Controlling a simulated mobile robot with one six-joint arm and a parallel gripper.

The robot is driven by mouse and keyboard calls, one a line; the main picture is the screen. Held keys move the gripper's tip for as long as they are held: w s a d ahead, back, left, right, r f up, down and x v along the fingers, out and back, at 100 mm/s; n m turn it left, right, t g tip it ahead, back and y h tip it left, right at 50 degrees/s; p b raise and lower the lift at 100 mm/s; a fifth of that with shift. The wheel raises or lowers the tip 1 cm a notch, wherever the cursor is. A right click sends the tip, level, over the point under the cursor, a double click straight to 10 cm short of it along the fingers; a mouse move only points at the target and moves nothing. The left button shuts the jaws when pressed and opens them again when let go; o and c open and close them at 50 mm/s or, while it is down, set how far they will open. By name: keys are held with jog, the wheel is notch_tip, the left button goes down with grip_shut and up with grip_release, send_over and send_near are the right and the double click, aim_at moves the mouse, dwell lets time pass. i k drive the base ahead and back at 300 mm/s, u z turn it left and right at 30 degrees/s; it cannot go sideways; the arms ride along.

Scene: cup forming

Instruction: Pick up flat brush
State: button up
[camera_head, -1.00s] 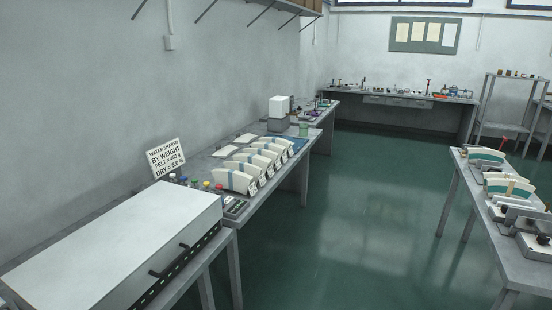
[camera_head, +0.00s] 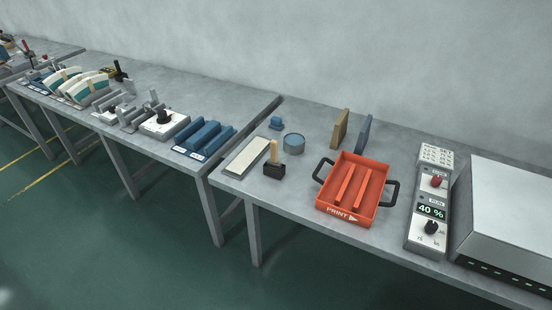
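A brush-like tool (camera_head: 274,168) with a black block-shaped head and a pale wooden handle stands upright on the grey table, left of the orange tray. It looks like the flat brush. A long pale flat piece (camera_head: 246,157) in a dark frame lies just left of it, and a small blue round tin (camera_head: 293,143) stands behind it. My gripper is not in view.
An orange tray (camera_head: 375,198) with black handles, marked PRINT, sits right of the brush. Two upright boards (camera_head: 341,128) stand behind it. A control panel (camera_head: 429,215) and a large grey box (camera_head: 510,215) are farther right. Blue blocks (camera_head: 205,138) lie on the left table.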

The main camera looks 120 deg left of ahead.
aim_at(274, 163)
jog(key=z, duration=0.5)
jog(key=k, duration=0.15)
jog(key=u, duration=2.25)
jog(key=k, duration=0.15)
jog(key=u, duration=2.25)
jog(key=k, duration=0.35)
jog(key=u, duration=1.4)
